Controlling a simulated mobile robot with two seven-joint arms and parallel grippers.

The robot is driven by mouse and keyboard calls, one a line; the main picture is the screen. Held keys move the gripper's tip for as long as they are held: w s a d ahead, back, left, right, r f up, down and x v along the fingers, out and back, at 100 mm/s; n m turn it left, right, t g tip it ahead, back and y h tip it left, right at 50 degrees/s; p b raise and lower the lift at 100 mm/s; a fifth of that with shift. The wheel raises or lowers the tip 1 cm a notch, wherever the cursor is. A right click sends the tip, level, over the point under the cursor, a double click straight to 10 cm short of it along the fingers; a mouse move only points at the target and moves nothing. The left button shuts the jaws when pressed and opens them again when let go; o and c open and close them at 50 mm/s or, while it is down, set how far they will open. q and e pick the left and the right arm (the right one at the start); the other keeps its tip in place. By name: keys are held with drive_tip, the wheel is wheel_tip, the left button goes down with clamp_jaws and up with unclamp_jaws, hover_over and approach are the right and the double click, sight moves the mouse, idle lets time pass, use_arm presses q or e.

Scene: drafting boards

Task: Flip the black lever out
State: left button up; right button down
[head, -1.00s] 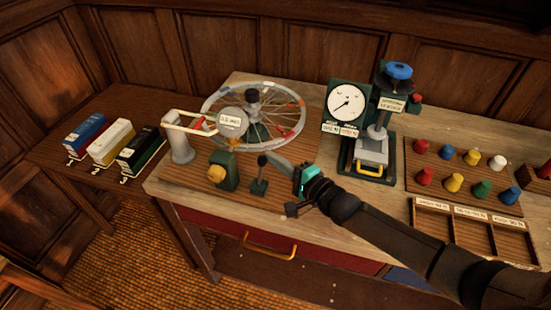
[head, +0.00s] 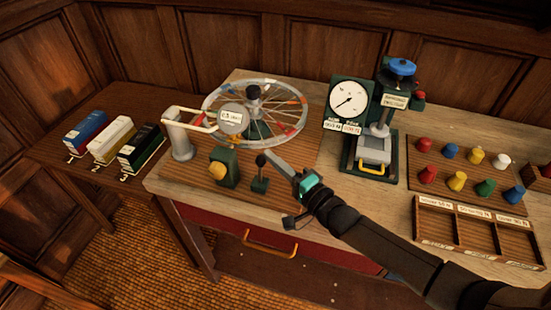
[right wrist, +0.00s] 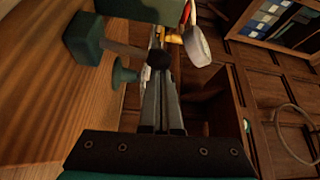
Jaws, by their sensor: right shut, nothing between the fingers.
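The black lever (head: 260,160) stands upright on a small dark green base (head: 260,186) at the front of the wooden board. Its round black knob is at the top. My right gripper (head: 268,154) is shut and empty, its fingertips right beside the knob on its right side. In the right wrist view the shut fingers (right wrist: 160,95) point at the black knob (right wrist: 158,58), which lies at or just beyond their tips. I cannot tell whether they touch. My left gripper is out of view.
A yellow knob on a green block (head: 220,172) stands close left of the lever. A spoked wheel (head: 255,112) is behind it, with a round labelled disc (head: 232,118) nearby. A dial gauge press (head: 375,130) and colored pegs (head: 457,181) stand to the right.

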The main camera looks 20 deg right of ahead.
use_arm(q)
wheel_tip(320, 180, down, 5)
drive_tip(key=b, duration=0.4)
drive_tip(key=shift+b, duration=0.3)
use_arm(e)
drive_tip(key=s+n+y, duration=0.1)
drive_tip(key=n, duration=0.1)
drive_tip(key=s+a+n+t+y, duration=0.1)
drive_tip(key=n, duration=0.1)
drive_tip(key=s+a+n+y, duration=0.1)
drive_tip(key=n, duration=0.2)
drive_tip(key=shift+s+a+t, duration=0.25)
drive_tip(key=shift+s+t, duration=0.05)
drive_tip(key=shift+t, duration=0.1)
drive_tip(key=shift+s+f, duration=0.1)
